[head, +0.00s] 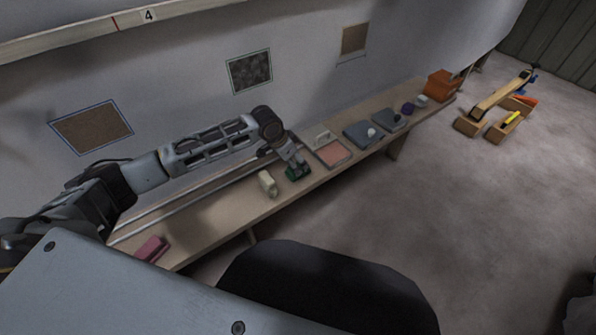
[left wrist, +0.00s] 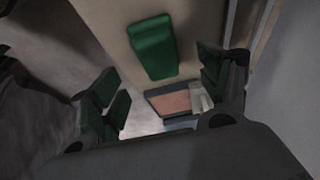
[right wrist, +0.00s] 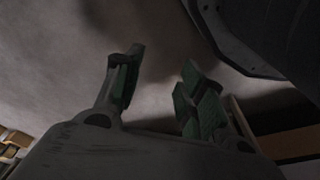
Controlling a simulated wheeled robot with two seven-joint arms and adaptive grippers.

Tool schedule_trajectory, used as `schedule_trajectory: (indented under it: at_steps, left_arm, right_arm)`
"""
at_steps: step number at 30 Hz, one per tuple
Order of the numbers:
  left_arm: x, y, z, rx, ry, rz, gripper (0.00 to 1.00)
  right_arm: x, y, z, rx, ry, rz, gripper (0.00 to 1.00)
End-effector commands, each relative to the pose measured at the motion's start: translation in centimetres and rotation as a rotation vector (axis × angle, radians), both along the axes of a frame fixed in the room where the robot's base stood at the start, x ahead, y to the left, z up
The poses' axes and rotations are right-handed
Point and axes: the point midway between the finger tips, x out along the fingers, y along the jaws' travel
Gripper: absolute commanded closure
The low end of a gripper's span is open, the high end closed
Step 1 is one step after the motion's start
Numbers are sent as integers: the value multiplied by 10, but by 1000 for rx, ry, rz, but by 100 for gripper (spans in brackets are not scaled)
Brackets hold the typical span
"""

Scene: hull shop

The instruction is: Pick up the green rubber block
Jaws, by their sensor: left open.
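The green rubber block (left wrist: 153,48) lies on the wooden bench in the left wrist view, a plain dark-green oblong. My left gripper (left wrist: 160,80) is open, its green-padded fingers apart on either side of the picture with nothing between them. The block appears just beyond the fingertips, apart from them. In the head view, my left gripper (head: 294,164) points down over the bench, and the green block (head: 299,173) shows dark at its tips, partly hidden. My right gripper (right wrist: 160,85) shows in the right wrist view with its fingers apart and empty, above the floor.
A cream-coloured object (head: 267,183) stands on the bench close to the left gripper. A tray with a pink inside (head: 333,153) and grey-blue trays (head: 362,135) lie further along. A pink block (head: 152,249) is at the near end. A wall runs behind the bench.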

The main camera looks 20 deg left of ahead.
Motion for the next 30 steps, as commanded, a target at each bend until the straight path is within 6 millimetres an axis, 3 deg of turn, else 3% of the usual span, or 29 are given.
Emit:
schedule_trajectory:
  at_steps: [20,30]
  left_arm:
    - [3,-3,-9,-1,-1,0,23]
    - [9,-8,-29,0,-1,-1,23]
  right_arm:
    - [-1,1,4,0,10,3,60]
    - [-1,8,37,14,17,5,60]
